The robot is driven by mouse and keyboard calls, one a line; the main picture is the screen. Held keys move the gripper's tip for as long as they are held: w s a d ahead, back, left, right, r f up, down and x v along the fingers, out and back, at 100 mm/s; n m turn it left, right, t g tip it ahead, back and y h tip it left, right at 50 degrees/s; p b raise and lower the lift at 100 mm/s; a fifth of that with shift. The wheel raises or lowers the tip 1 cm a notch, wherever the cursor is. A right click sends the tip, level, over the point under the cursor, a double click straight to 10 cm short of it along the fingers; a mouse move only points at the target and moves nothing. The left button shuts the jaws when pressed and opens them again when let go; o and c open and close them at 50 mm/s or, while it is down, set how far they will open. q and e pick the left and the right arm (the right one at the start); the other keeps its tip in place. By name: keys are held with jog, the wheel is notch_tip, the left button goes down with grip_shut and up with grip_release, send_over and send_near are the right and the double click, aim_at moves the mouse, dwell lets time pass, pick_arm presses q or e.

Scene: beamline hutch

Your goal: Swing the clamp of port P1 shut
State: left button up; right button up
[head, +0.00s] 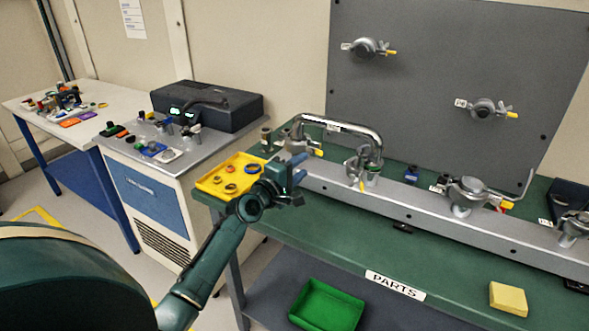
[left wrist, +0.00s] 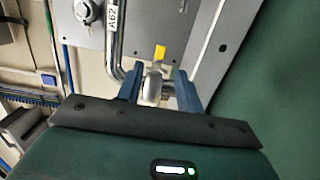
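My left gripper (head: 296,170) reaches in at the left end of the grey rail (head: 402,215), its blue fingers apart. In the left wrist view its fingers (left wrist: 159,88) stand on either side of a metal clamp part (left wrist: 153,90) with a yellow tip (left wrist: 160,52). I cannot tell whether they touch it. In the head view the leftmost rail port (head: 300,137) has a yellow-tipped clamp lever (head: 318,152) just beyond the gripper. A bent metal pipe (head: 350,127) links it to the second port (head: 362,167). No P1 label is readable. My right gripper is not in view.
A yellow tray (head: 212,184) with rings lies left of the gripper. More clamped ports stand along the rail (head: 466,194) and on the grey panel (head: 370,47).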

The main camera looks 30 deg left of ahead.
aim_at(319, 153)
pick_arm(q)
jog(key=shift+s, duration=1)
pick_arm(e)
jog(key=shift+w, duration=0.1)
